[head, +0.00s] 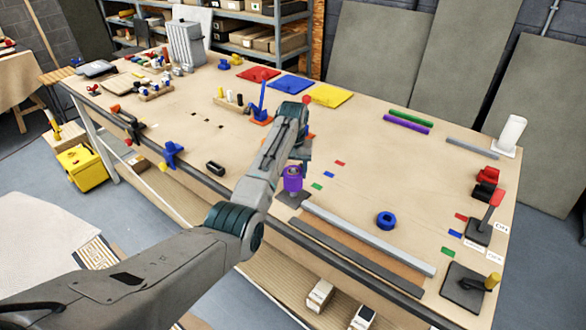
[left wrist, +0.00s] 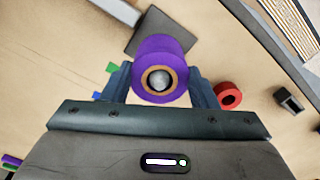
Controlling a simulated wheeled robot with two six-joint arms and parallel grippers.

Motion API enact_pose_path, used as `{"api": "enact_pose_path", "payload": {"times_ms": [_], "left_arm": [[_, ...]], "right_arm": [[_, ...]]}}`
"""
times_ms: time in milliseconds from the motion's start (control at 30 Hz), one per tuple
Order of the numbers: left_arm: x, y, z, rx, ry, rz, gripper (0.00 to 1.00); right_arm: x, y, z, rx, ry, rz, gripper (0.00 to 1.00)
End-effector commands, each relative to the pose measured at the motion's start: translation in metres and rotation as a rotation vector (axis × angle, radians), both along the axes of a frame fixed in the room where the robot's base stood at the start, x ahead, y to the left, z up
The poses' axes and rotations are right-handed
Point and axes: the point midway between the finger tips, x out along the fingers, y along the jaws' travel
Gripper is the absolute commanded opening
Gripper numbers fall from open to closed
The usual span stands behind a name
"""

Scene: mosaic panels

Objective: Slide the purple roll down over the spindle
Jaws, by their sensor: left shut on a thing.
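The purple roll (head: 292,183) is held low over the front part of the table. It also shows in the left wrist view (left wrist: 162,52), with a tan core. My left gripper (head: 293,168) is shut on it, one finger on each side. The spindle's grey rounded tip (left wrist: 159,80) shows inside the core's hole, so the roll is around the spindle's top. The spindle's dark square base (head: 292,200) shows below the roll, and in the left wrist view (left wrist: 142,35). How far down the roll sits is hard to tell. My right gripper is not in view.
A red ring (left wrist: 228,95) and a black hollow block (left wrist: 291,100) lie near the spindle. A grey rail (head: 370,240) runs along the table's front edge. A blue ring (head: 386,220) lies to the right. The table middle right is mostly clear.

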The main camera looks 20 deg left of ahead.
Motion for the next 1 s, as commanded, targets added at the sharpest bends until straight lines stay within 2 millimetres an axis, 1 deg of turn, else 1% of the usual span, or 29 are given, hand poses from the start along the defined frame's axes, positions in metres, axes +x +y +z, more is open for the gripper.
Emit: {"api": "enact_pose_path", "payload": {"times_ms": [1000], "left_arm": [[0.0,0.0,-0.026,0.0,0.0,0.0,0.28]], "right_arm": [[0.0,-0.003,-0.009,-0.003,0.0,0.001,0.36]]}}
